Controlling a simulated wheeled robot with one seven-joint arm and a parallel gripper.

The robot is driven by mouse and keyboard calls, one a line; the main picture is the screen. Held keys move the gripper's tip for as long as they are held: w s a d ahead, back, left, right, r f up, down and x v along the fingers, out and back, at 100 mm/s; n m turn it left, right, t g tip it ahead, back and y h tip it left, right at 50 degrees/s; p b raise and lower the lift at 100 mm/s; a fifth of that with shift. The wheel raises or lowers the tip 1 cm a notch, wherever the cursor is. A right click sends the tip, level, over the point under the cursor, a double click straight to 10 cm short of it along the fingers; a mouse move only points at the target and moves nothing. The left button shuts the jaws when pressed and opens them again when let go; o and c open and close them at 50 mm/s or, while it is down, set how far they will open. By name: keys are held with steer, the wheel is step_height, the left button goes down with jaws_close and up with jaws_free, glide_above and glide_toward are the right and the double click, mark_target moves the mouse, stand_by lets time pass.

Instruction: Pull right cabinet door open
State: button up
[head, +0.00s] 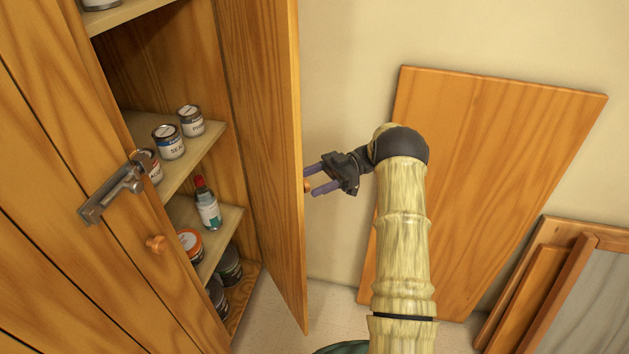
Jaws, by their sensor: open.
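The right cabinet door (262,130) is wooden and stands swung open, its inner face towards me and its free edge near the middle of the head view. My gripper (308,179) is on the outer side of this door, close to its free edge, with its two purple fingers pointing left and apart. A small part of the door's round knob (306,186) shows between or beside the fingers; whether they touch it I cannot tell.
Cabinet shelves (190,155) hold several cans and a red-capped bottle (207,204). A wooden panel (480,170) leans on the wall behind my arm. Framed boards (545,290) lean at the lower right. Some bare floor shows below the open door.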

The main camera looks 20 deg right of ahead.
steer(key=shift+r, duration=0.1)
step_height(320, 180, up, 10)
stand_by(0.4)
steer(key=shift+c, duration=0.2)
